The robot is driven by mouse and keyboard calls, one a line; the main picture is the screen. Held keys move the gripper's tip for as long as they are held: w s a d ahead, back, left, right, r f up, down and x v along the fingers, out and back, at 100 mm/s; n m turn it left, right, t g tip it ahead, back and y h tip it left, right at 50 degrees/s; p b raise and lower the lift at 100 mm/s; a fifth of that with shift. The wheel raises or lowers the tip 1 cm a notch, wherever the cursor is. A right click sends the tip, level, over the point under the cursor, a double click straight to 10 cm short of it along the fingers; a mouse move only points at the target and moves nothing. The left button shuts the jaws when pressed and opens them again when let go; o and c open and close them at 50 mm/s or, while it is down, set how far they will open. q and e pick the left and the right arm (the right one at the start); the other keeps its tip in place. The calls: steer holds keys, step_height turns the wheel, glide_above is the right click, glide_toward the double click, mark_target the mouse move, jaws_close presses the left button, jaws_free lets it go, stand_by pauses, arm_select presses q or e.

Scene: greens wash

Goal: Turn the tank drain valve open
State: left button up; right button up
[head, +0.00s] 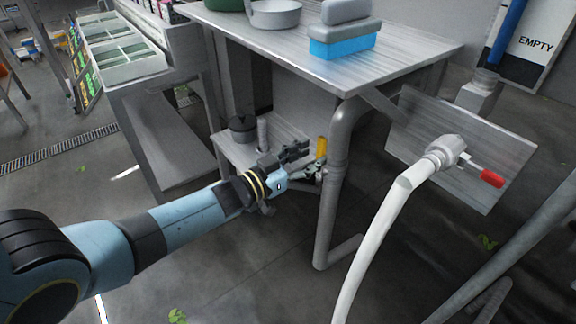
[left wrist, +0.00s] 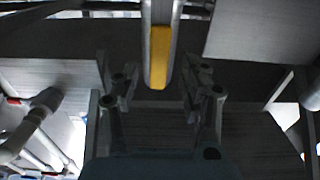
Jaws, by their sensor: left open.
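A yellow valve handle (head: 321,147) stands upright against the grey drain pipe (head: 339,140) under the steel table. In the left wrist view the yellow handle (left wrist: 160,57) lies along the pale pipe, centred ahead of the fingers. My left gripper (head: 307,163) is open and close to the handle, on its left and slightly below in the head view. The valve body is hidden. My right gripper is not in view.
A steel table (head: 400,62) overhangs on the right, bearing a pan (head: 274,13) and a grey-and-blue block (head: 342,42). A lower shelf (head: 225,146) lies behind my gripper. A red-handled tap (head: 491,178) with a white hose (head: 376,240) is at right.

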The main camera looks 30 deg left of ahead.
arm_select(q)
steer(key=v, duration=0.8)
steer(key=shift+s, duration=0.15)
steer(key=s+a+f+n+g+y, duration=0.2)
steer(key=s+f+n+g+y, duration=0.3)
steer(key=s+f, duration=1.5)
steer(key=s+f+g+y, duration=0.1)
steer(key=s+f+g, duration=0.4)
steer(key=s, duration=0.7)
steer(key=s+f+m+g+y, duration=0.1)
steer(key=s+f+g, duration=0.5)
steer(key=s+f, duration=0.3)
steer(key=s, duration=0.4)
steer(key=shift+a+m, duration=0.25)
steer(key=shift+m, duration=0.05)
